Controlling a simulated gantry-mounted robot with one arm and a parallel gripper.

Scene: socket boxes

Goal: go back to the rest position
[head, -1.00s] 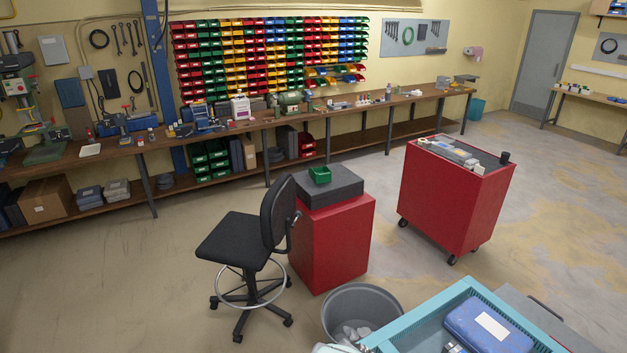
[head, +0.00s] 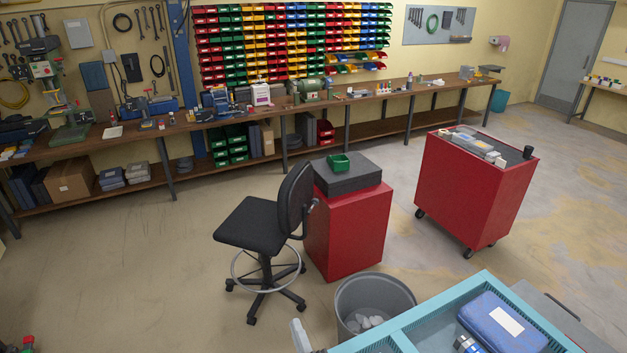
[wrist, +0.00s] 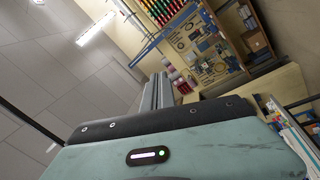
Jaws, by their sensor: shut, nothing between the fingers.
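My gripper (wrist: 157,90) shows in the wrist view as two grey fingers side by side, closed together with nothing between them. They stick out past the dark edge of the teal wrist housing. The wrist view is tilted and looks toward the ceiling and the wall with the coloured bins. In the head view the gripper cannot be made out; a pale grey piece at the bottom edge may be part of my arm.
A blue-rimmed tray (head: 421,331) with a blue case (head: 497,325) is at the bottom right. Nearby stand a grey waste bin (head: 346,304), a black chair (head: 250,224), a red cabinet (head: 347,235) and a red cart (head: 468,196).

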